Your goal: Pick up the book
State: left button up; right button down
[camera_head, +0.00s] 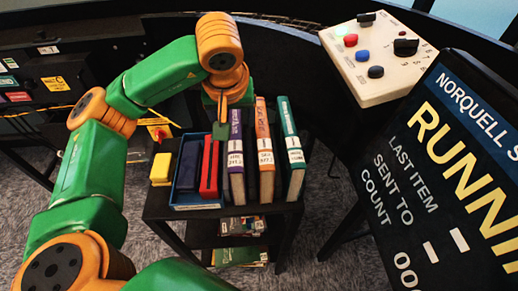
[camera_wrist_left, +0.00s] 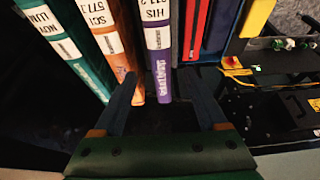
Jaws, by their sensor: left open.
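Three upright books stand side by side on a small dark cart: a purple one labelled HIS (camera_head: 236,160), an orange one (camera_head: 265,155) and a teal one (camera_head: 291,152). In the left wrist view, the purple book (camera_wrist_left: 160,60) has its spine between the open fingers of my left gripper (camera_wrist_left: 160,85); the orange book (camera_wrist_left: 112,42) is by the left finger and the teal book (camera_wrist_left: 65,45) is farther left. In the head view my left gripper (camera_head: 222,118) is at the purple book's top end, partly hidden by its wrist. I cannot tell whether the fingers touch it. My right gripper is out of view.
A blue tray (camera_head: 196,206) with red and dark blue items stands left of the purple book. A yellow block (camera_head: 161,170) is beside it. A button box (camera_head: 375,60) and a black display sign (camera_head: 450,170) are at right. More items lie on the lower shelf.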

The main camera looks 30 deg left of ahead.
aim_at(235, 130)
pick_arm(q)
jog(key=x, duration=0.4)
jog(key=shift+a, duration=0.4)
jog(key=x, duration=0.3)
jog(key=shift+w+d, duration=0.2)
jog(key=shift+d, duration=0.1)
jog(key=shift+s+a, duration=0.1)
jog(key=c, duration=0.5)
grip_shut()
jog(key=shift+r, duration=0.1)
